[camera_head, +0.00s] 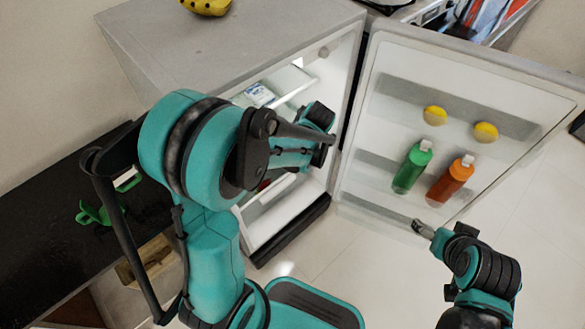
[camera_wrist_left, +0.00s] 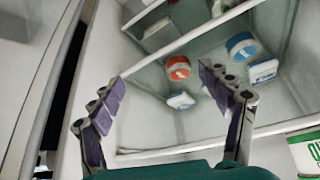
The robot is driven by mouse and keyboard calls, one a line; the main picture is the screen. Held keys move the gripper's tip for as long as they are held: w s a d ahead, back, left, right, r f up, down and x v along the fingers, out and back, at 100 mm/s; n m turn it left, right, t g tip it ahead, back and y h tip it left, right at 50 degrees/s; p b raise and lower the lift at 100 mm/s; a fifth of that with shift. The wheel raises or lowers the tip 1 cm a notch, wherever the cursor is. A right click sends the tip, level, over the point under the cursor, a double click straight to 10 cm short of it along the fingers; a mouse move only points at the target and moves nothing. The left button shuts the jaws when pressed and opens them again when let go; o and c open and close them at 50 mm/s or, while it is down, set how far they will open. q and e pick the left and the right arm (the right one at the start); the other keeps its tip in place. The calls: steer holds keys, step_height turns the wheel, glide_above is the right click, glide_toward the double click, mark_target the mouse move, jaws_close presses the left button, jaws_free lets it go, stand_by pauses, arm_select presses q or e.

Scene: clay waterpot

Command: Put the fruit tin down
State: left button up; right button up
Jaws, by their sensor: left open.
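My left gripper (camera_wrist_left: 166,82) is open with nothing between its fingers. In the head view its arm reaches into the open fridge (camera_head: 345,70), and the arm hides the fingers. In the left wrist view, a small round container with a red top (camera_wrist_left: 178,68) and one with a blue top (camera_wrist_left: 241,46) stand inside the fridge, beyond the fingertips and apart from them. I cannot tell which thing, if any, is the fruit tin. My right gripper (camera_head: 422,229) is in front of the lower part of the fridge door, too small to read.
The fridge door (camera_head: 375,120) stands open to the right. It holds a green bottle (camera_head: 410,168), an orange bottle (camera_head: 449,181) and two yellow round items (camera_head: 435,115). Fridge shelf edges (camera_wrist_left: 200,32) and a green-and-white package (camera_wrist_left: 308,152) are near the left gripper. Bananas (camera_head: 207,5) lie on the fridge top.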

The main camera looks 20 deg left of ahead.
arm_select(q)
steer(key=s+d+r+m+t+h, duration=0.1)
steer(key=s+d+r+m+h, duration=0.1)
steer(key=s, duration=0.7)
steer(key=s+d+r+m+t+h, duration=0.2)
steer(key=s+d+r+m, duration=0.3)
steer(key=s+r, duration=0.3)
steer(key=shift+s+r+m, duration=0.35)
steer(key=shift+s+m, duration=0.5)
steer(key=shift+m, duration=0.05)
